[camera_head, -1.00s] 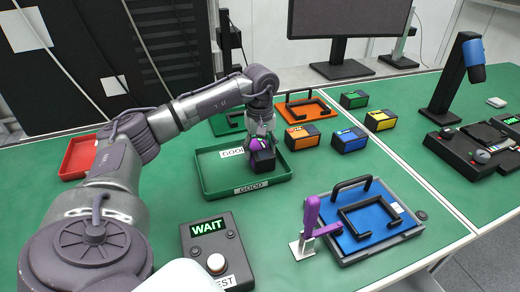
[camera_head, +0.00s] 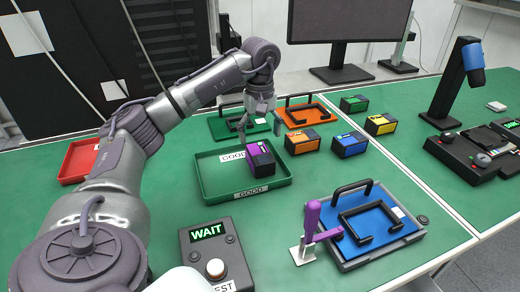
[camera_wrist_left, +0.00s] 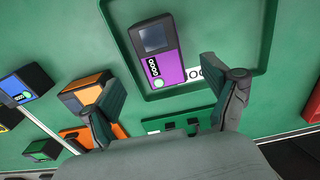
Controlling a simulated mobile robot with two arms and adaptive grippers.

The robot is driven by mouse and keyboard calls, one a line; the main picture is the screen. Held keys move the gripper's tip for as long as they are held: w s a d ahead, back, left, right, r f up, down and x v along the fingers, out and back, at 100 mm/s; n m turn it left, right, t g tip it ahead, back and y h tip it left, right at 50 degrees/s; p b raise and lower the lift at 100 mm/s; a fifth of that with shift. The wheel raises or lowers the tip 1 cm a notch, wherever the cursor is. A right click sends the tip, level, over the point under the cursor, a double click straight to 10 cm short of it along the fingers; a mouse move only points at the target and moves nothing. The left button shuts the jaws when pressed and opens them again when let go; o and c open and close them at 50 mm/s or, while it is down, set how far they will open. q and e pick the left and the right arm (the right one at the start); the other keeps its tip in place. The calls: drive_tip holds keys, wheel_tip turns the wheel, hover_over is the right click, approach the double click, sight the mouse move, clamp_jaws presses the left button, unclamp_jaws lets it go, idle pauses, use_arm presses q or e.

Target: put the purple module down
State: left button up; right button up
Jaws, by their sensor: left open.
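The purple module (camera_head: 260,160) rests in the green tray marked GOOD (camera_head: 222,191), towards its back right part. My right gripper is not in view.
Orange (camera_head: 302,141), blue (camera_head: 349,144), yellow (camera_head: 380,124) and green (camera_head: 354,104) modules stand right of the tray. A red tray (camera_head: 78,160) is at left. A blue fixture (camera_head: 375,222) with a purple-handled clamp and a WAIT box (camera_head: 212,252) are in front.

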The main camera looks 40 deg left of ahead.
sight(260, 153)
use_arm(q)
wheel_tip(260, 153, up, 5)
drive_tip(key=shift+f, duration=0.1)
idle(0.6)
